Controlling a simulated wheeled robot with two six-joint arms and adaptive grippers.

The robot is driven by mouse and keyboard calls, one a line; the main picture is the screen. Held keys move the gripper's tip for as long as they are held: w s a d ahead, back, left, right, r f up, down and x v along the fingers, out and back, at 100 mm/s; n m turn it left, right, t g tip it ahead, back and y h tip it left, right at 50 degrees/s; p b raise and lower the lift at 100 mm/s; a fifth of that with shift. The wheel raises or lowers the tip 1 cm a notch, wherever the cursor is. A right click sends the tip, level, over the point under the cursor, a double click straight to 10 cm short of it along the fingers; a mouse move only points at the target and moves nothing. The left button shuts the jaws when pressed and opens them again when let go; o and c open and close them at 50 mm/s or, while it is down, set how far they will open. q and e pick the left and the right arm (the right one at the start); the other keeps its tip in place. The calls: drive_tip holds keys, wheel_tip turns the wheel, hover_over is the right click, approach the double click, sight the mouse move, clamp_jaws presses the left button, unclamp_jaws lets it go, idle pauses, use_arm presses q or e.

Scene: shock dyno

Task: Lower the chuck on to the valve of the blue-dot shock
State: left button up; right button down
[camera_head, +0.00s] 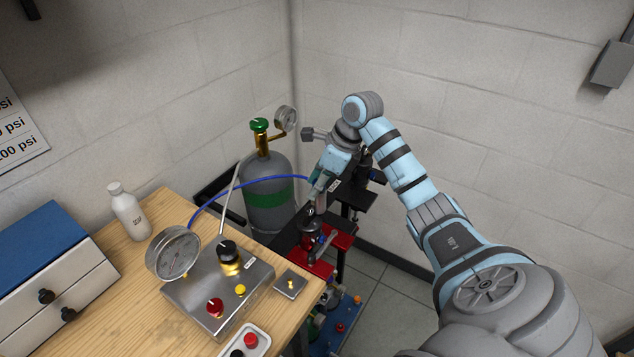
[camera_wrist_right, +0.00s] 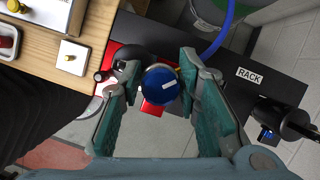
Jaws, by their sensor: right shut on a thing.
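My right gripper (camera_head: 319,194) reaches down over the red-topped stand beside the gas bottle. The blue hose (camera_head: 245,181) runs to the gripper. A dark shock (camera_head: 313,232) stands upright below the gripper at the red plate (camera_head: 340,239). Its valve and any blue dot are too small or hidden to make out, and I cannot tell whether the chuck touches it. My left gripper is not in view.
A wooden bench (camera_head: 105,280) at left carries a steel gauge box (camera_head: 200,290), a white bottle (camera_head: 128,212) and a blue-topped drawer box (camera_head: 50,260). The grey gas bottle (camera_head: 268,215) stands close left of my gripper. A black rack (camera_wrist_right: 280,85) lies beside it; walls close the corner behind.

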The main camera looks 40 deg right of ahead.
drive_tip(key=shift+f, duration=0.15)
drive_tip(key=c, duration=1.1)
unclamp_jaws()
drive_tip(key=v, duration=0.7)
drive_tip(key=shift+r, duration=0.25)
